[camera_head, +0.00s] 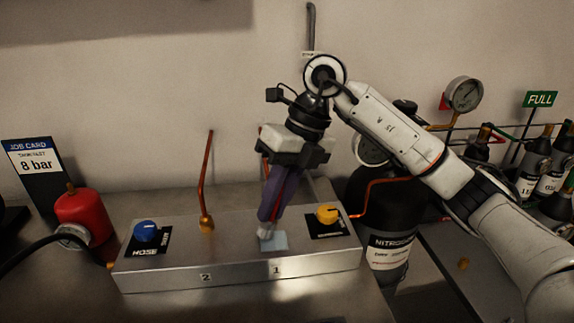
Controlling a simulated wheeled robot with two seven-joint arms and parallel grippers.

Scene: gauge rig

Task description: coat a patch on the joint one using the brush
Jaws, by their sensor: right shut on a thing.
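The metal block (165,276) carries the labels 2 and 1 on its front face. My right gripper (272,213) points down over the part marked 1, its purple fingers shut on the brush, which they mostly hide. A small pale tip (265,233) shows just below the fingers, at a light blue patch (278,243) on the block top. I cannot tell whether the tip touches it. Joint one is largely hidden behind the gripper; a bit of its copper tube (264,167) shows. My left gripper is out of view.
A second copper tube (206,180) rises from the block at label 2. A blue knob (145,231) and a yellow knob (327,213) flank the ends. A red canister (84,215) stands left, a black nitrogen cylinder (388,232) right. A pressure gauge (464,94) is further right.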

